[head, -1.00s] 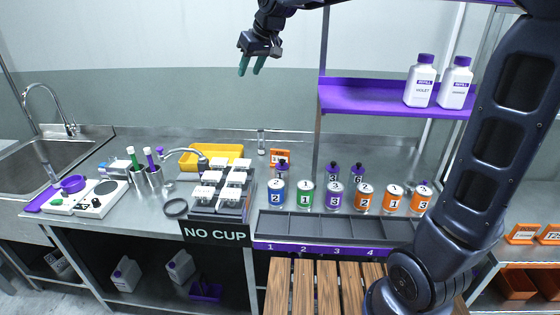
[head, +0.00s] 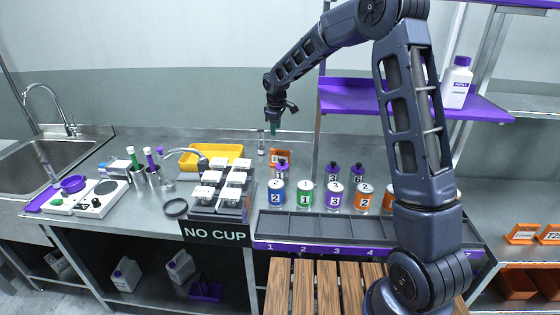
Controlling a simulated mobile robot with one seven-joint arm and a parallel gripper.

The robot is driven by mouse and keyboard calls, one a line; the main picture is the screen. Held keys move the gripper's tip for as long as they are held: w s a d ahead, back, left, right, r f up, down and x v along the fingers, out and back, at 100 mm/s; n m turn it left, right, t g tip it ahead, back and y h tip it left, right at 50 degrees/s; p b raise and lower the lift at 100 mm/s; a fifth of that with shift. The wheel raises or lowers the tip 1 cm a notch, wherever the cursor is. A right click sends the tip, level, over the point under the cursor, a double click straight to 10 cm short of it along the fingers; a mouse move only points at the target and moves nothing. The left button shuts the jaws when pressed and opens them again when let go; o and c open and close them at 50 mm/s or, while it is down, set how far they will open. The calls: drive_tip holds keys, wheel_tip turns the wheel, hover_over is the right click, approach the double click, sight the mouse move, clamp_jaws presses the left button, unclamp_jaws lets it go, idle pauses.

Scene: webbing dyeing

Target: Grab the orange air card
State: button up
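An orange card (head: 280,156) stands upright at the back of the steel counter, behind a small purple-topped bottle (head: 282,169) that hides its lower part. Its lettering is too small to read, so I cannot confirm that it is the air card. Other orange cards (head: 523,234) stand on the right side surface; one partly reads "T25". My gripper (head: 273,128) points down with its green fingers just above and slightly left of the back card in the picture. It appears apart from the card and nothing shows in it. The fingers overlap in this view, so their opening is unclear.
A clear slim vessel (head: 261,146) stands just left of the card. Numbered cans (head: 305,195) and a slotted black rack (head: 350,228) lie in front. A purple shelf (head: 350,96) with a white refill bottle (head: 457,83) is above right. A yellow tray (head: 215,152) is left.

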sight(280, 150)
drive_tip(key=w+f+g, duration=0.1)
drive_tip(key=d+f+n, duration=0.1)
drive_tip(key=f, duration=0.1)
drive_tip(key=w+d+f+g, duration=0.1)
drive_tip(key=f, duration=0.1)
drive_tip(key=shift+w+g, duration=0.3)
drive_tip(key=shift+w, duration=0.05)
drive_tip(key=f, duration=1)
drive_tip(key=shift+s+a+f, duration=0.1)
drive_tip(key=shift+a+f, duration=0.1)
drive_tip(key=shift+f, duration=0.15)
clamp_jaws()
